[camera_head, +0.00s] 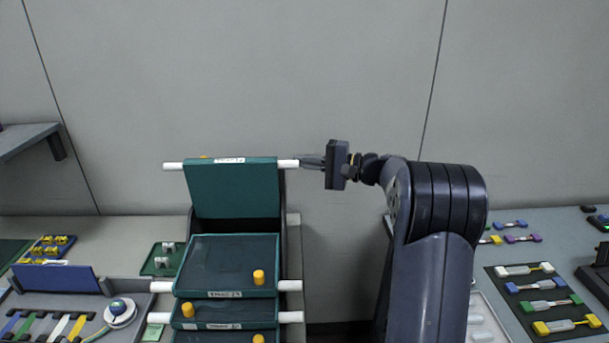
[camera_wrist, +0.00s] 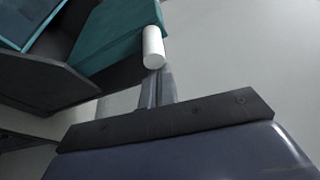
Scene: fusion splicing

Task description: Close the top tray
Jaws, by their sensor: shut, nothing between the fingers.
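The top tray (camera_head: 233,190) is a green panel with a label on its upper edge. It is tilted up, standing nearly upright at the back of the tray stack. A white rod end sticks out on each side of it. My gripper (camera_head: 312,162) is shut and empty, with its fingertips at the right white rod end (camera_head: 291,164), touching it or very close. In the wrist view the white rod end (camera_wrist: 153,47) is just beyond the shut fingers (camera_wrist: 157,88), and the green tray (camera_wrist: 113,35) lies to its left.
Lower green trays (camera_head: 230,262) with yellow knobs and white rods lie flat below. A blue-lidded case (camera_head: 62,283) is at left. A dark mat (camera_head: 546,298) with several coloured connectors is at right. The wall (camera_head: 330,80) behind is bare, and the space above the stack is free.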

